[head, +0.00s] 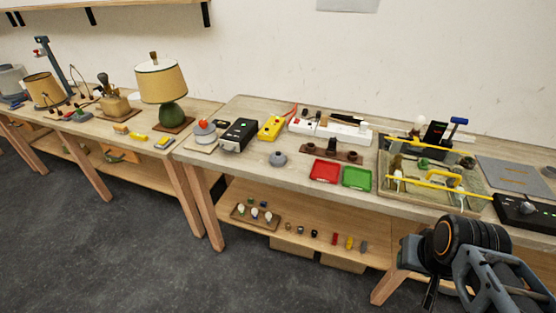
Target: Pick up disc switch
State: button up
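A small grey round piece with a raised middle (278,158), which looks like the disc switch, lies on the right-hand workbench, left of the red tray. It is small in the picture, so I cannot be sure what it is. Another grey disc-like piece with an orange-red top (204,129) sits at the left end of the same bench. My gripper (492,285) is at the lower right, in front of the bench and well away from both pieces. Its fingertips are not clear, and I see nothing held in it.
The red tray (324,171) and green tray (357,178) lie at the front edge. A black box (239,134) and yellow device (271,128) stand behind the grey piece. A fixture with yellow bars (425,183) is at right. The lower shelf (300,215) holds small parts.

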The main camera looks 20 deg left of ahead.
aim_at(276, 161)
jog(key=u, duration=2.35)
jog(key=i, duration=2.65)
jog(key=z, duration=3.15)
